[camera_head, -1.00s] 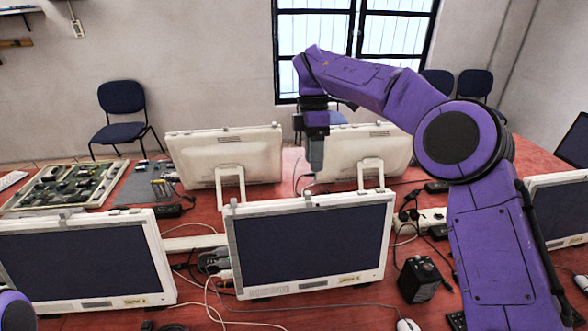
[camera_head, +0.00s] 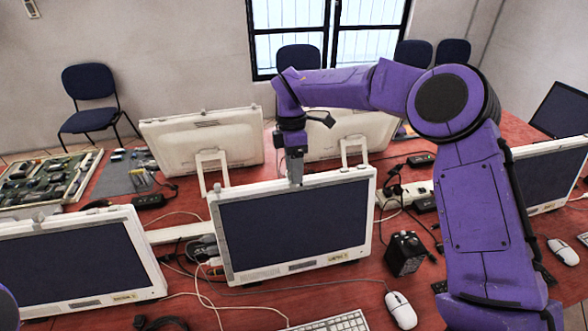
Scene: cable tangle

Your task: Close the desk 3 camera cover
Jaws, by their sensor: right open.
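A white monitor with a dark screen (camera_head: 290,230) stands upright in the middle of the red table, facing me. No desk number is readable. My right gripper (camera_head: 295,172) points down at the middle of this monitor's top edge, with its fingertips at or just behind the edge. I cannot tell whether they touch it. Its finger gap is too small to make out clearly, but nothing shows held in it. The small camera and cover at the top edge are hidden behind the fingertips. My left gripper is out of view; only a bit of purple arm shows at the lower left.
Another monitor (camera_head: 75,258) stands at the left and one (camera_head: 545,178) at the right. Two monitors show their white backs (camera_head: 205,148) behind. A black box (camera_head: 405,253), a mouse (camera_head: 401,310), a keyboard (camera_head: 335,322) and loose cables lie around the middle monitor.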

